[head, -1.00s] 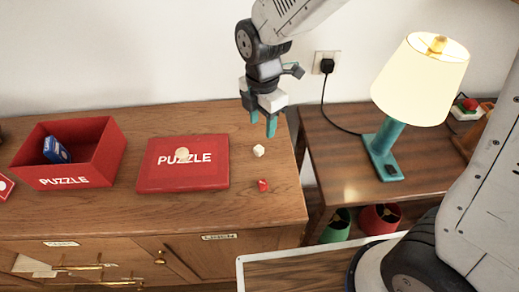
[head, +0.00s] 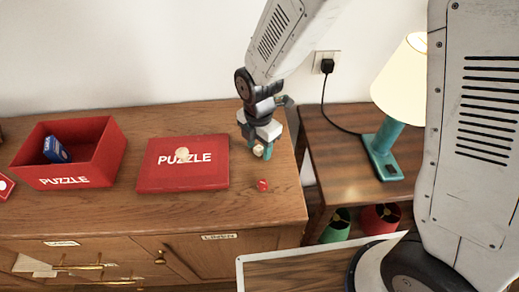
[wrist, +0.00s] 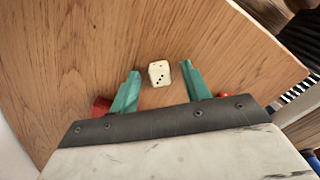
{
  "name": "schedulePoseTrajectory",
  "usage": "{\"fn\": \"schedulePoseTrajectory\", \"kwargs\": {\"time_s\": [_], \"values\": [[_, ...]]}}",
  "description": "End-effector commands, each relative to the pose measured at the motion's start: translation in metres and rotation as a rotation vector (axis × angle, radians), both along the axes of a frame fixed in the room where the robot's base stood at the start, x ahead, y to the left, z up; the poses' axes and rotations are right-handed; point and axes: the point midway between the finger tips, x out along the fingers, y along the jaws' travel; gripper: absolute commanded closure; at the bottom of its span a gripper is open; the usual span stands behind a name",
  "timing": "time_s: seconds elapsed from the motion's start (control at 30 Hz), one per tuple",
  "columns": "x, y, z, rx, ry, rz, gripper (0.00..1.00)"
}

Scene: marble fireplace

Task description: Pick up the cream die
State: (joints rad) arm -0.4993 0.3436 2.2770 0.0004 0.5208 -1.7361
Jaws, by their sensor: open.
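The cream die (wrist: 159,73) lies on the wooden cabinet top with dark pips showing. In the wrist view it sits between the two green fingers of my gripper (wrist: 158,88), slightly beyond their tips, with a gap on each side. In the head view the die (head: 258,150) shows between the fingertips of my gripper (head: 258,151), which is open and low over the cabinet's right part. Whether a finger touches the die cannot be told from the head view.
A red die (head: 262,185) lies in front of my gripper. A red box (head: 100,158) holds a blue packet (head: 56,149). The lamp (head: 396,95) stands right on a lower table.

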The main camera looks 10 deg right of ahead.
Motion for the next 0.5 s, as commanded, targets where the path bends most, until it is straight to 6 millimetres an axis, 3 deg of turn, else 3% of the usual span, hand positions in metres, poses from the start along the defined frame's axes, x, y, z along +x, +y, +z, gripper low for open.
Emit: {"fn": "schedulePoseTrajectory", "kwargs": {"time_s": [0.03,0.2,0.5], "values": [[0.0,0.0001,0.0002,0.0,0.0,0.0,0.58],[0.0001,0.0002,0.0003,0.0,0.0,0.0,1.0],[0.0002,0.0003,0.0013,0.001,-0.001,0.0,1.0]]}}
